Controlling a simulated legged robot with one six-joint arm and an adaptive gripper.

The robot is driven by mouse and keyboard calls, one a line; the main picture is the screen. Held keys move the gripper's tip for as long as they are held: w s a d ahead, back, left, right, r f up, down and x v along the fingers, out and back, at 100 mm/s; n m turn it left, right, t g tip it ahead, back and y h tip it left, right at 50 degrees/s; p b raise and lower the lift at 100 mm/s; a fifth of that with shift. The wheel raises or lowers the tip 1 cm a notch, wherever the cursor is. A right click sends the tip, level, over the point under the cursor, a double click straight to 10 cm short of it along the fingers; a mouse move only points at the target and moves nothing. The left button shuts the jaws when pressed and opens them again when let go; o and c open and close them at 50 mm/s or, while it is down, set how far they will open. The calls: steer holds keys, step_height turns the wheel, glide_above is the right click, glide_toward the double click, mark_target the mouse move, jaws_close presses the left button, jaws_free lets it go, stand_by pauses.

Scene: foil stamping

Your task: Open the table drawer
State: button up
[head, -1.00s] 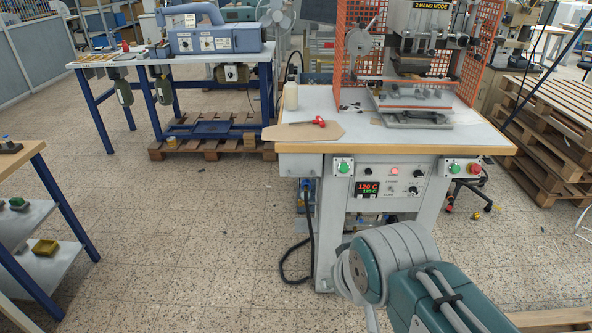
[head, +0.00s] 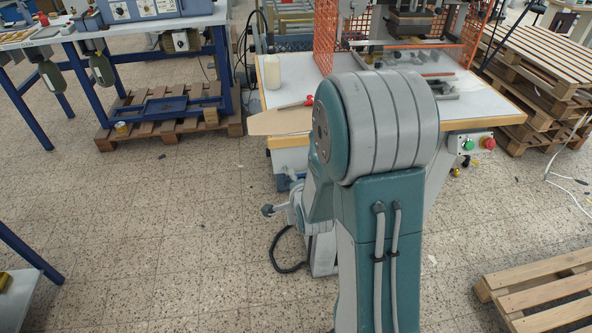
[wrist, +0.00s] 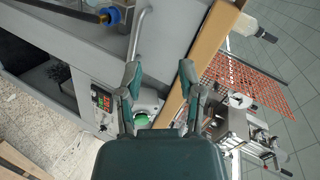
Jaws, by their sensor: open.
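The stamping table (head: 284,142) has a wooden front edge, and a grey drawer front (head: 290,160) sits under its left part, partly hidden by my arm. In the wrist view the grey front (wrist: 168,38) lies beside the wooden edge (wrist: 207,50). A pale metal bar handle (wrist: 138,32) stands off it. My gripper (wrist: 160,72) is open and empty, with its fingers spread. The left fingertip is near the handle's lower end; I cannot tell whether they touch. In the head view my arm hides most of the gripper. I see no gap at the drawer.
A black cable with a blue connector (wrist: 112,16) is near the handle. A bottle (head: 273,72) stands on the table. A pallet (head: 540,290) lies at lower right.

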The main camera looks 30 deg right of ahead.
mark_target(299, 172)
step_height(299, 172, down, 6)
steer(key=d+r+m+t+h, duration=0.1)
steer(key=d+m+t, duration=0.1)
steer(key=d+m, duration=0.15)
steer(key=shift+m, duration=0.35)
steer(key=x, duration=1)
steer(key=shift+a+f, duration=0.1)
steer(key=shift+f, duration=0.25)
jaws_close()
